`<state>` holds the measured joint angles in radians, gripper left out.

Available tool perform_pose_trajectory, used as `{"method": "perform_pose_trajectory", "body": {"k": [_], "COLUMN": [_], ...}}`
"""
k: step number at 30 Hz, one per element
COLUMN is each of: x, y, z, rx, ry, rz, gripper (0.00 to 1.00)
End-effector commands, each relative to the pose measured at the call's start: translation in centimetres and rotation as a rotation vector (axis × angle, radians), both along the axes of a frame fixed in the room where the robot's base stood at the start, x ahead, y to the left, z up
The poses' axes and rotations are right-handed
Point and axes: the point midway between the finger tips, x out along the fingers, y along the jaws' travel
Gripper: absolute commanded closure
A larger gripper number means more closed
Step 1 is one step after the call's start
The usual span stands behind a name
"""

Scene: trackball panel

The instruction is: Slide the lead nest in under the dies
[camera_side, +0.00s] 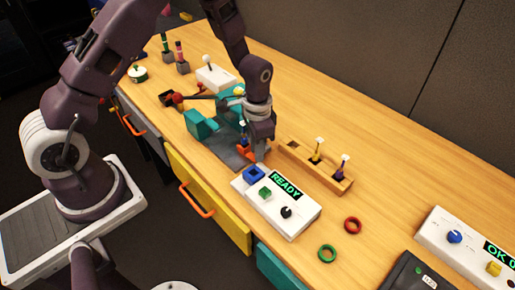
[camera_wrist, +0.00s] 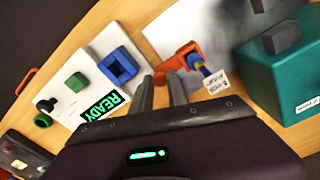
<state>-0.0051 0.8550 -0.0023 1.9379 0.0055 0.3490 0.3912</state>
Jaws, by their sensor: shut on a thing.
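My gripper (camera_wrist: 160,80) is shut on the orange lead nest (camera_wrist: 184,56), with the nest's near end between the fingertips. The nest is low over a grey plate (camera_wrist: 165,30), beside the teal press (camera_wrist: 290,75). A lead with a blue and yellow body (camera_wrist: 203,68) and a white tag (camera_wrist: 217,82) is at the nest. The dark grey dies (camera_wrist: 281,37) are up and to the right, apart from the nest. In the side view the nest (camera_side: 250,153) shows under my gripper (camera_side: 259,147), and the press (camera_side: 200,125) stands to the left. My wrist partly hides the press.
A white panel (camera_side: 297,221) reading READY stands just in front, with a blue square block (camera_side: 253,174), a green button and a black knob. A wooden rack (camera_side: 330,178) holding leads is to the right. Red (camera_side: 352,225) and green (camera_side: 327,254) rings lie beyond the panel.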

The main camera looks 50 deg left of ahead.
Motion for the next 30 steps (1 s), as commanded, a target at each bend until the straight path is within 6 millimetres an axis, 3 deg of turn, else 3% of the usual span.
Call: {"method": "perform_pose_trajectory", "body": {"k": [8,21,30], "x": [0.0,0.2,0.1], "y": [0.2,7.3,9.5], "z": [0.1,0.1,0.1], "rx": [0.0,0.0,0.001], "ry": [-0.001,-0.002,-0.005], "rz": [0.001,0.004,0.0], "gripper": [1.0,1.0,1.0]}}
